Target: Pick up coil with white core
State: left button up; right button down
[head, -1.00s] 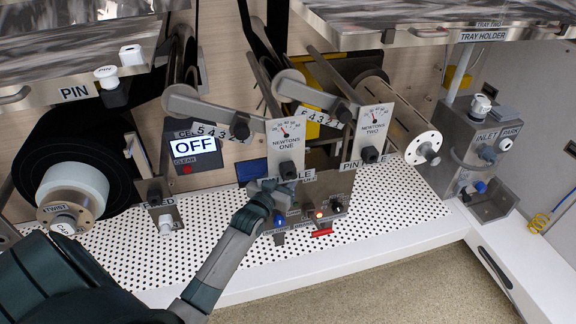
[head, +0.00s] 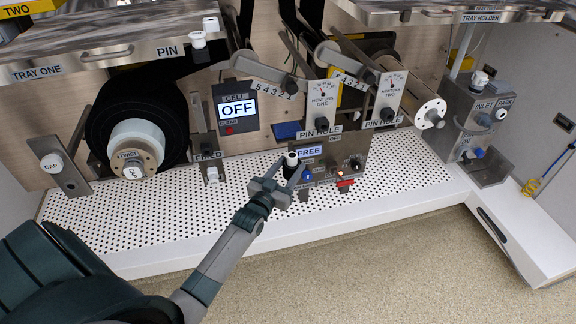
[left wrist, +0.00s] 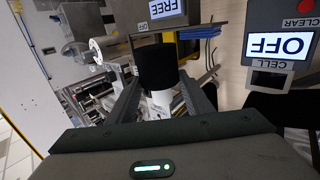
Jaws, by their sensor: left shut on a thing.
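The coil with the white core is a large black roll (head: 105,115) around a white core (head: 137,138), mounted on the machine at the left in the head view. A round metal hub marked TWIST sits at the core's centre. My left gripper (head: 279,182) is well to the right of the coil, in front of the panel showing FREE. It is shut on a small black and white pin-like piece (head: 291,160), which also shows between the fingers in the left wrist view (left wrist: 157,68). My right gripper is not in view.
A metal plate with a white CAP knob (head: 51,162) stands left of the coil. A FEED post (head: 209,155) stands to its right. Tray one (head: 115,52) overhangs the coil. The white perforated deck (head: 130,212) is mostly clear. The cell display (head: 237,108) reads OFF.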

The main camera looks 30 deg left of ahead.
pick_arm(q)
jog(key=shift+s, duration=0.4)
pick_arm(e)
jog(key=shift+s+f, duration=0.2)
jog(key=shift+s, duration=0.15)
pick_arm(q)
jog(key=shift+d, duration=0.1)
